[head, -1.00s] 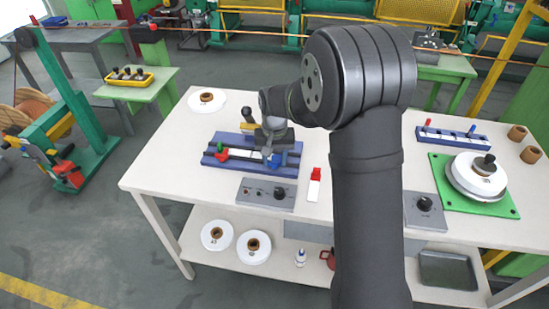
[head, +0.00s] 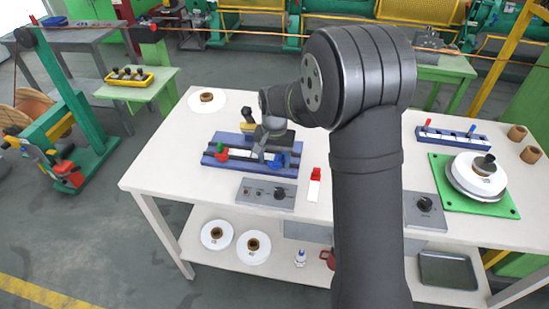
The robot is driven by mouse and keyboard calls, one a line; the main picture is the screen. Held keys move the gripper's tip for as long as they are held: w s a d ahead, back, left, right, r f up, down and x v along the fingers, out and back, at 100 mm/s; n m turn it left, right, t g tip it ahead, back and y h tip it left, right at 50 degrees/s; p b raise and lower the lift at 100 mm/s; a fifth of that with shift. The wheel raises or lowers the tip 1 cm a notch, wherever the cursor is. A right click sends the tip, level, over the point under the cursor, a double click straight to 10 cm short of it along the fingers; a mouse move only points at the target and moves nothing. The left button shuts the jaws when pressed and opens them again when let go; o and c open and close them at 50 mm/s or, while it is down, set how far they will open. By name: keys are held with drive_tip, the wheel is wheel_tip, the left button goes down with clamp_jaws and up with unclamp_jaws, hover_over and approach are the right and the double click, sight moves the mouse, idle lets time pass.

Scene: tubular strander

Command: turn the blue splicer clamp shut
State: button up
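The splicer (head: 232,165) is a blue base with a pale strip along its top, on the white table in the head view. A red clamp (head: 221,153) stands at its left part. The blue splicer clamp (head: 284,160) is at its right part, partly covered by my gripper. My gripper (head: 268,155) points down at the splicer beside or over the blue clamp. Its fingertips are small and dark here, so I cannot tell whether they are apart or touch the clamp.
A grey control box (head: 266,193) stands in front of the splicer, with a red-and-white item (head: 315,185) to its right. A yellow-and-black tool (head: 247,128) is behind. A white spool (head: 207,103) lies at the back left. My arm covers the table's middle.

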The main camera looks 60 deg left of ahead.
wheel_tip(320, 180, up, 18)
drive_tip(key=shift+f, duration=0.25)
idle(0.4)
drive_tip(key=shift+f, duration=0.1)
idle(0.4)
wheel_tip(320, 180, down, 18)
drive_tip(key=shift+r, duration=0.35)
idle(0.5)
